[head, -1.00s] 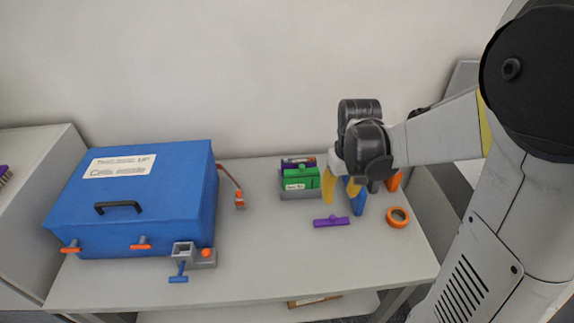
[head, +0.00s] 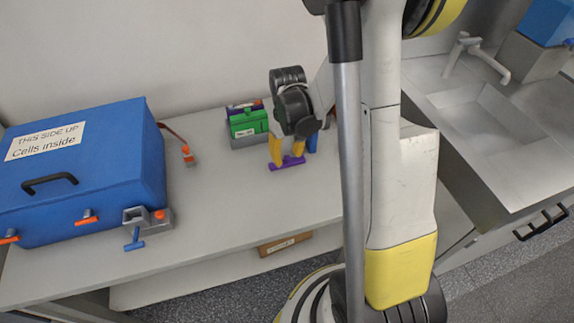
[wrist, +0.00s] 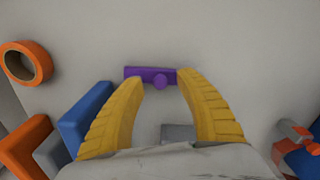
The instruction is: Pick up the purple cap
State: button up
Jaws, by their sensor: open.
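The purple cap (head: 287,163) is a flat bar with a small round knob, lying on the grey table. In the head view my gripper (head: 286,150) points down right at it, with its yellow fingers partly in front of it. In the wrist view the purple cap (wrist: 150,75) lies between and just beyond the fingertips of my gripper (wrist: 160,82). The yellow fingers are spread apart with nothing held between them. I cannot tell whether a fingertip touches the cap.
A blue case (head: 80,165) stands on the left of the table, with a grey clamp (head: 150,218) at its corner. A green block (head: 248,122) stands behind my gripper. In the wrist view, an orange tape roll (wrist: 25,63) and a blue piece (wrist: 88,115) lie to the left.

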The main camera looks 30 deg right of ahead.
jog(key=shift+f, duration=0.7)
grip_shut()
jog(key=shift+r, duration=0.1)
